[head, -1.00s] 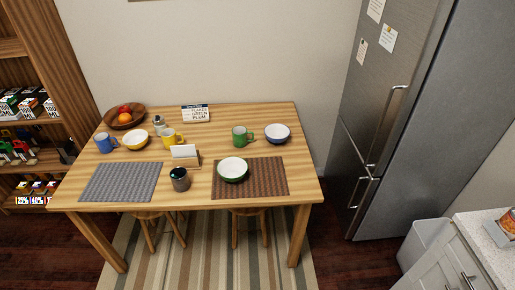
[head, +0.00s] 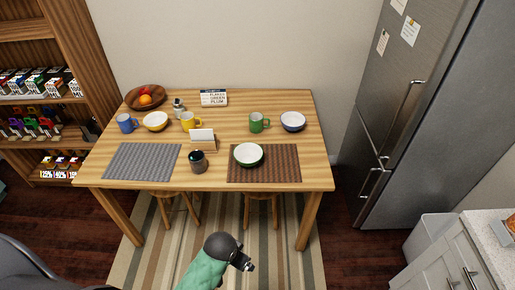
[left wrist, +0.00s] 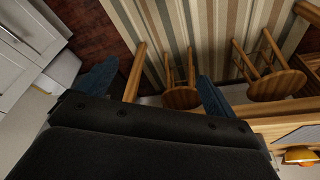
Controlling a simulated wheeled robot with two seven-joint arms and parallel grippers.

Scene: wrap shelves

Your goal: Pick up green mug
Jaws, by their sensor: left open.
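The green mug (head: 259,123) stands upright on the wooden table, behind the brown placemat and left of a blue-rimmed bowl, in the head view. My left gripper (head: 245,264) is low in the head view, in front of the table and well apart from the mug. In the left wrist view its two bluish fingers (left wrist: 158,88) are spread with nothing seen between them. The mug cannot be made out in the left wrist view. My right gripper is not in view.
The table (head: 210,180) also holds a blue mug (head: 126,123), yellow mug (head: 190,121), dark cup (head: 198,162), white card holder (head: 203,140), green-rimmed bowl (head: 249,155) and blue-rimmed bowl (head: 293,121). Stools (head: 261,205) stand beneath. A fridge (head: 400,110) is at right.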

